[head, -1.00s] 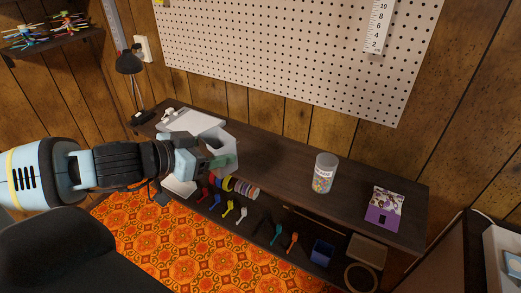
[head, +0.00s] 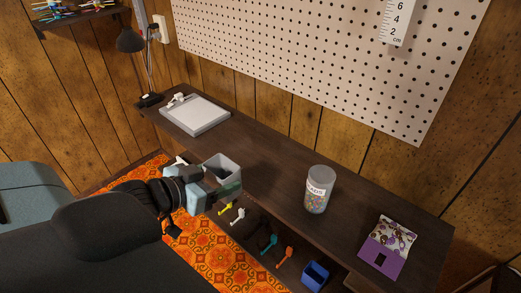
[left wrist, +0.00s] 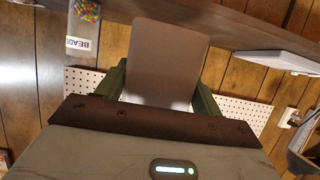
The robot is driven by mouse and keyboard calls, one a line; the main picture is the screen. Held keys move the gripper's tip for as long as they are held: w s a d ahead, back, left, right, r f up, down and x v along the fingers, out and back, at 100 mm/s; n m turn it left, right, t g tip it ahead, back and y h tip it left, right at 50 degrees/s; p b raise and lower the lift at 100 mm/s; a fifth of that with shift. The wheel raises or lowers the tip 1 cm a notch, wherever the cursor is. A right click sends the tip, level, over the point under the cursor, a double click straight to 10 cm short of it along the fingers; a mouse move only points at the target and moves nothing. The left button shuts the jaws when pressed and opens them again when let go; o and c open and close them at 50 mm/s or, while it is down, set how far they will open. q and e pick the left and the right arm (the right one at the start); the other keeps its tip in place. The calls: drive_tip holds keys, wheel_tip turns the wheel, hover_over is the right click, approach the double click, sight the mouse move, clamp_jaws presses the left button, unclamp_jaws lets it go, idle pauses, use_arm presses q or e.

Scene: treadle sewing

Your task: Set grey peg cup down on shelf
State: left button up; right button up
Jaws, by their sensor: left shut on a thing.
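My left gripper (head: 220,187) is shut on the grey peg cup (head: 232,163), a square open-topped cup. In the head view the cup is at the front edge of the long dark wood shelf (head: 270,155), its open top facing up. I cannot tell whether it touches the shelf. In the left wrist view the cup (left wrist: 168,50) sits between the two green fingers, and the shelf (left wrist: 225,25) runs behind it. My right gripper is not in view.
The surface between tray and jar is clear. Colored scoops (head: 270,243) and a blue bin (head: 315,274) lie below.

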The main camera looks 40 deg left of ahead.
sight(227, 167)
use_arm(q)
drive_tip(key=shift+w+a+f+b, duration=0.15)
drive_tip(key=shift+w+f+b, duration=0.1)
drive_tip(key=shift+b, duration=0.25)
drive_tip(key=shift+w+a+f+b, duration=0.15)
drive_tip(key=shift+w+b, duration=0.65)
drive_tip(key=shift+b, duration=0.2)
drive_tip(key=w+b, duration=0.1)
drive_tip(key=b, duration=0.1)
drive_tip(key=w+b, duration=0.1)
drive_tip(key=shift+w+a, duration=0.25)
drive_tip(key=shift+w, duration=0.45)
drive_tip(key=w, duration=0.3)
drive_tip(key=w+a+p, duration=0.1)
drive_tip(key=w, duration=0.2)
drive_tip(key=w+p, duration=0.1)
drive_tip(key=w, duration=0.2)
drive_tip(key=shift+w+a+f, duration=0.1)
drive_tip(key=shift+a+f, duration=0.15)
drive_tip(key=shift+a, duration=0.15)
drive_tip(key=shift+w+a+f, duration=0.1)
drive_tip(key=shift+w, duration=0.4)
drive_tip(key=shift+f+p, duration=0.35)
drive_tip(key=shift+f, duration=1.45)
